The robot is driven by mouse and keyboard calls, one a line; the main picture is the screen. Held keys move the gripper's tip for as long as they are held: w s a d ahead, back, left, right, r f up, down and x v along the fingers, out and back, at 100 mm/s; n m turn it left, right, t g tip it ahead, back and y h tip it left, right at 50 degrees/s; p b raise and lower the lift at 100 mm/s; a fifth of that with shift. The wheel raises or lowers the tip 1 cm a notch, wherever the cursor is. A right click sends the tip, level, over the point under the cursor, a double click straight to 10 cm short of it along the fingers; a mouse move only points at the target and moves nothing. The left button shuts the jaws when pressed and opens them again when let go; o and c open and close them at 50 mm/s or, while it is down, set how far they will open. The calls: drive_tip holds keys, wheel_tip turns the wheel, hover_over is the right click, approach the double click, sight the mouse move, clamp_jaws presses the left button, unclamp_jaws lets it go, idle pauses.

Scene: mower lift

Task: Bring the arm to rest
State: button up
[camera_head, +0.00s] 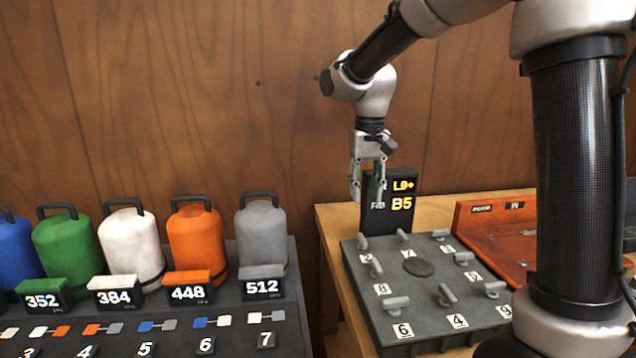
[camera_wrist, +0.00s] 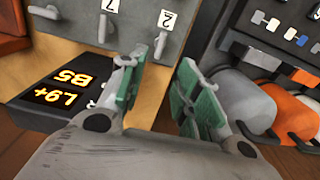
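My gripper (camera_head: 367,192) hangs pointing down at the end of my arm, in front of the left part of a small black display (camera_head: 403,188) in the head view. In the wrist view its two green-padded fingers (camera_wrist: 160,88) stand apart with nothing between them. The display has lit yellow text, "L9+" and "B5", and shows upside down in the wrist view (camera_wrist: 60,85). Below the gripper is a grey panel (camera_head: 395,325) with several numbered levers and a dark round disc (camera_head: 418,267). The gripper appears clear of the panel.
A wooden table (camera_head: 335,215) carries the panel and an orange-red tray (camera_head: 497,245) to its right. At left, a dark rack (camera_head: 280,340) holds several coloured canisters, including a grey one (camera_head: 262,235), with numbered labels. A wooden wall (camera_head: 230,90) stands behind.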

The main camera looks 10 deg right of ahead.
drive_tip(key=s+d+r+t, duration=0.1)
drive_tip(key=s+d+t, duration=0.1)
drive_tip(key=s+d, duration=0.5)
drive_tip(key=s+d+r+t, duration=0.2)
drive_tip(key=s+d, duration=0.5)
drive_tip(key=s, duration=1.1)
drive_tip(key=shift+d+r, duration=0.2)
drive_tip(key=shift+d, duration=0.05)
drive_tip(key=shift+s+a, duration=0.1)
idle(0.3)
